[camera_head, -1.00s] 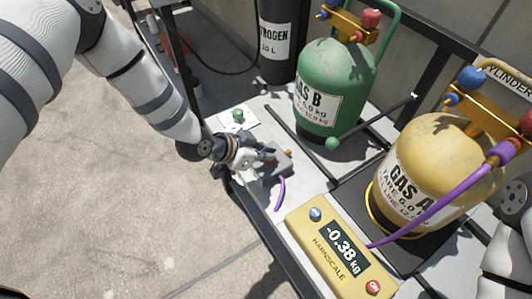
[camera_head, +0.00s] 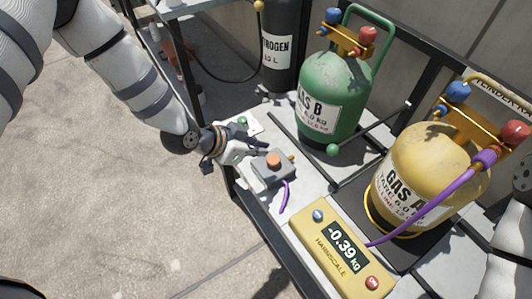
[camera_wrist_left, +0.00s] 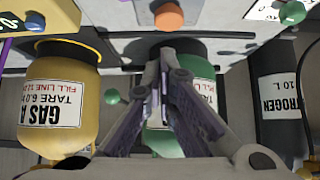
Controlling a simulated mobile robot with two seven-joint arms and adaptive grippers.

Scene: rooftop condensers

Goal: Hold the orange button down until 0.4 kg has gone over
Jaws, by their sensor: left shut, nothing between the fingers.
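The orange button (camera_head: 273,160) sits on a small grey box (camera_head: 272,174) on the bench and is uncovered; it also shows in the left wrist view (camera_wrist_left: 169,16). My left gripper (camera_head: 262,148) is shut and empty, just behind and to the left of the button, apart from it. Its closed fingers (camera_wrist_left: 167,52) point toward the box in the wrist view. The yellow scale display (camera_head: 342,248) reads -0.39 kg. The yellow GAS A cylinder (camera_head: 425,165) stands on the dark scale platform (camera_head: 407,252), with a purple hose (camera_head: 425,220) on its valve. My right gripper is not in view.
The green GAS B cylinder (camera_head: 333,95) stands behind the button box, with the dark nitrogen cylinder (camera_head: 275,60) farther back. A white card with a green knob (camera_head: 242,122) lies behind my left gripper. Open floor lies to the left of the bench.

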